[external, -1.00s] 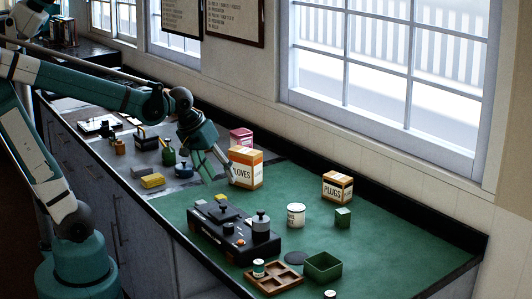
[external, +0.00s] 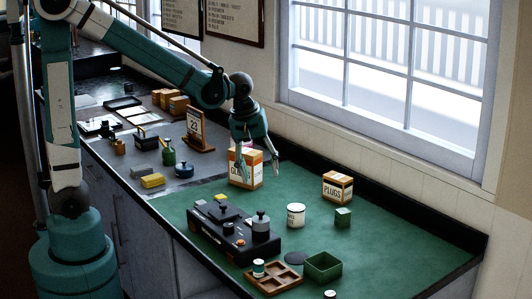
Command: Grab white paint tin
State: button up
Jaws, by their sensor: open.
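A small white paint tin (external: 296,215) with dark lettering stands upright on the green mat (external: 375,225), right of the black lever box. My gripper (external: 260,175) is open and empty, pointing down. In the picture it is up and left of the tin, in front of the orange-and-white gloves box (external: 239,168), part of which it hides. It is clearly apart from the tin.
The black lever box (external: 228,232) stands left of the tin. Bare mat lies behind the tin.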

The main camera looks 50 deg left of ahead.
jog(key=w+d+f+n+g+p, duration=0.1)
jog(key=w+d+f+n+p, duration=0.15)
jog(key=w+d+p, duration=0.2)
jog(key=n+g+p, duration=0.1)
jog(key=n+p, duration=0.2)
jog(key=p, duration=0.1)
send_over(296, 207)
notch_tip(296, 207, down, 3)
jog(key=shift+s, duration=0.1)
jog(key=shift+d+f+g, duration=0.1)
jog(key=shift+f+g, duration=0.15)
jog(key=shift+g, duration=0.05)
jog(key=shift+f, duration=0.1)
jog(key=shift+f, duration=1.2)
jog(key=shift+f, duration=2.6)
jog(key=shift+c, duration=0.7)
